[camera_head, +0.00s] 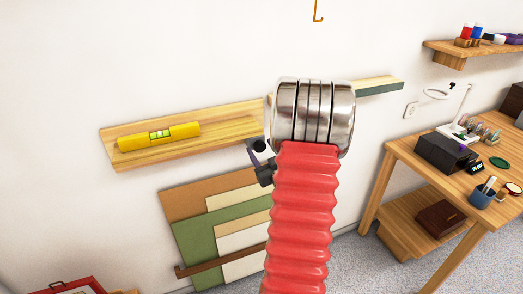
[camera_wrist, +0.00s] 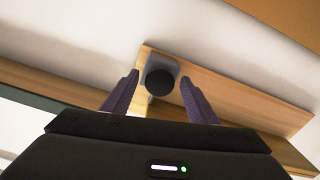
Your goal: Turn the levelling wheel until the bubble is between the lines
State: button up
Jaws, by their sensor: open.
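A yellow spirit level (camera_head: 185,130) lies on a wooden wall shelf (camera_head: 235,112) in the head view; the shelf slopes up to the right. Its green vial (camera_head: 160,134) has dark lines, but the bubble is too small to place. In the wrist view a dark round wheel (camera_wrist: 160,83) sits on a grey block at the underside of the shelf (camera_wrist: 235,92). My gripper (camera_wrist: 159,77) is open, its two purple-grey fingers on either side of the wheel with gaps showing. In the head view my gripper (camera_head: 262,162) is mostly hidden behind my arm.
Several boards (camera_head: 215,235) lean on the wall below the shelf. A wooden workbench (camera_head: 400,157) with a black box, a lamp and a blue cup stands at the right. A small shelf (camera_head: 450,52) hangs above it. A red case (camera_head: 70,287) is at the lower left.

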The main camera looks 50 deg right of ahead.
jog(key=shift+w+d, duration=0.1)
jog(key=shift+w, duration=0.1)
jog(key=c, duration=1.1)
